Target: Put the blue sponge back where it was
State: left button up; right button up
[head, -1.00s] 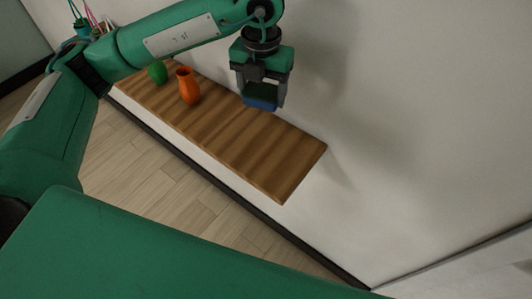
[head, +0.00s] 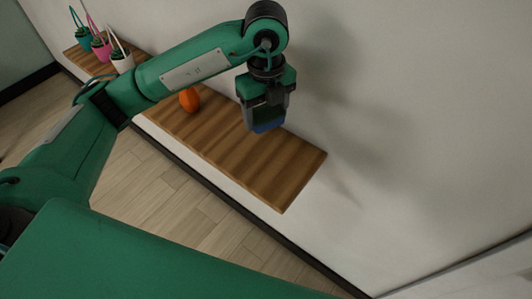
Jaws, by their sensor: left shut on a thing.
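The blue sponge (head: 268,127) is between the fingers of my left gripper (head: 266,119), which is shut on it. The gripper points down over the wooden shelf (head: 245,160), near its back edge by the wall. The sponge's lower edge shows below the fingers; the rest of it is mostly hidden. I cannot tell whether the sponge touches the shelf. My right gripper is not in view.
The shelf's right end is bare.

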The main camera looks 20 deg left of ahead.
aim_at(266, 162)
pick_arm(q)
notch_tip(266, 162, down, 15)
jog(key=p, duration=0.3)
jog(key=shift+f+p, duration=0.1)
jog(key=shift+p, duration=0.25)
jog(key=shift+f+b, duration=0.3)
jog(key=o, duration=1)
jog(key=shift+r, duration=0.15)
jog(key=shift+c, duration=0.2)
jog(key=shift+r+p, duration=0.25)
jog(key=shift+p, duration=0.15)
jog(key=shift+r+b, duration=2.25)
jog(key=shift+r, duration=3.65)
